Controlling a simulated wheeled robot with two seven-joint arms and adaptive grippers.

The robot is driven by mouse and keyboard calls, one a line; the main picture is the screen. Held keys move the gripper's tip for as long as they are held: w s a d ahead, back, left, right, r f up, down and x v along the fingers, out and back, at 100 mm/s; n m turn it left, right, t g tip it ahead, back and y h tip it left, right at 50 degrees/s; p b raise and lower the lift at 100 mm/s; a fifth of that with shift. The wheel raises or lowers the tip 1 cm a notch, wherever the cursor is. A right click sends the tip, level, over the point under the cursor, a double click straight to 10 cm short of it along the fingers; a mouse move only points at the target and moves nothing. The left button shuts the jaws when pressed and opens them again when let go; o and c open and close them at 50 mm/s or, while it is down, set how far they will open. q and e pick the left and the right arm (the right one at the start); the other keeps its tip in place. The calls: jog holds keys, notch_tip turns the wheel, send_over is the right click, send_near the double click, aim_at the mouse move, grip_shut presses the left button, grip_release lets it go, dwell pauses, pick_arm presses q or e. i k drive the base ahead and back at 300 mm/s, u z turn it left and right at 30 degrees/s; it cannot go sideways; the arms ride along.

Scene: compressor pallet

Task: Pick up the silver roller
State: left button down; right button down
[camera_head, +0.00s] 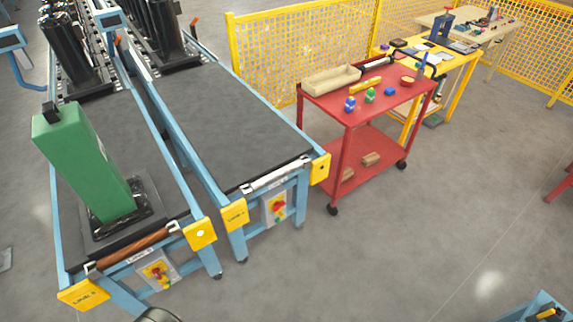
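A silver roller (277,176) lies across the near end of the right conveyor, between its yellow corner plates. A brown roller (133,247) lies in the same place on the left conveyor. Neither of my grippers can be made out in the head view. Only a dark rounded piece shows at the bottom edge, and I cannot tell what part it is.
A green compressor block (85,160) stands on the left conveyor (110,115). The right conveyor's belt (215,110) is bare near its end. A red cart (345,110) with small items stands to the right, before a yellow fence (280,55). Open floor lies in front.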

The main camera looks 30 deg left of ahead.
aim_at(267, 180)
jog(key=u, duration=0.55)
jog(key=k, duration=0.6)
jog(key=u, duration=1.3)
jog(key=i, duration=1.2)
jog(key=z, duration=0.3)
